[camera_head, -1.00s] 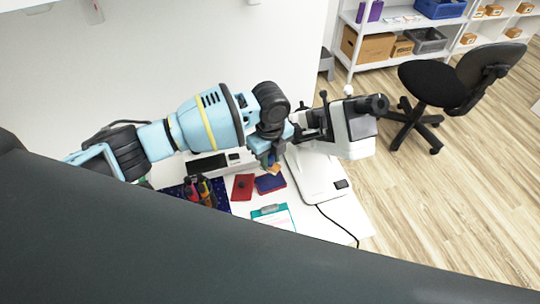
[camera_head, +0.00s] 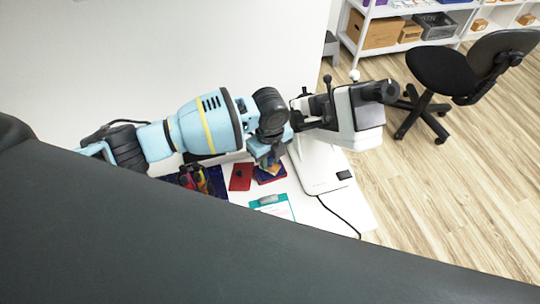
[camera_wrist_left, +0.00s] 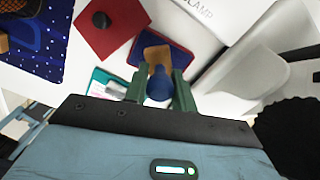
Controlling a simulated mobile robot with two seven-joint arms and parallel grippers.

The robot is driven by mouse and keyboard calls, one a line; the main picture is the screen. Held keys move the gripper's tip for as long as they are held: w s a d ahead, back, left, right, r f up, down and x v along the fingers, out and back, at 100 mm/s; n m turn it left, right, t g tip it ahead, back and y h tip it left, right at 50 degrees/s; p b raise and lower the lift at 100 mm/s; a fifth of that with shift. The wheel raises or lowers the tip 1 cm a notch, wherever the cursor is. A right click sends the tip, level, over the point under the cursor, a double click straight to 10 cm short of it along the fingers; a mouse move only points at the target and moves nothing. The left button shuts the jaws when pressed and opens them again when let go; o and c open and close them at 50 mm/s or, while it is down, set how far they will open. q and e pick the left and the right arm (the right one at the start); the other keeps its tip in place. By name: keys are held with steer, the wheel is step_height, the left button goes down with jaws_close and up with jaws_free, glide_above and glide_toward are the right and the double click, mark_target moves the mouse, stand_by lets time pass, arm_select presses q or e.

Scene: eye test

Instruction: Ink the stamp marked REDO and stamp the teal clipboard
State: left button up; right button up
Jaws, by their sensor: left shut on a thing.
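My left gripper (camera_head: 268,160) is shut on a stamp. In the left wrist view its green fingers (camera_wrist_left: 160,88) close around the stamp's dark blue knob (camera_wrist_left: 160,84). The stamp's wooden block (camera_wrist_left: 157,56) is over the blue ink pad (camera_wrist_left: 177,54) with a red rim; I cannot tell if they touch. No REDO marking is legible. A red lid (camera_head: 240,177) with a black knob lies left of the pad. The teal clipboard (camera_head: 271,202) with white paper lies nearer; the gripper partly hides it in the wrist view (camera_wrist_left: 97,76). My right gripper is not in view.
A white microscope-like device (camera_head: 320,170) stands right of the pad, its cable running over the table edge. A dark blue mat (camera_wrist_left: 40,52) with colourful items lies left. A black chair (camera_head: 440,75) and shelves are beyond.

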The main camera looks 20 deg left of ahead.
arm_select(q)
steer(key=shift+f, duration=0.15)
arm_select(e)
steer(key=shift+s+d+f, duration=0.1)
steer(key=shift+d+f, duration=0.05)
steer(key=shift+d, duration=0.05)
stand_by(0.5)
arm_select(q)
steer(key=shift+f, duration=0.3)
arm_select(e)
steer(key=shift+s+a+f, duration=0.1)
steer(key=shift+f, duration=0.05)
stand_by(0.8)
arm_select(q)
steer(key=shift+f, duration=0.15)
stand_by(0.7)
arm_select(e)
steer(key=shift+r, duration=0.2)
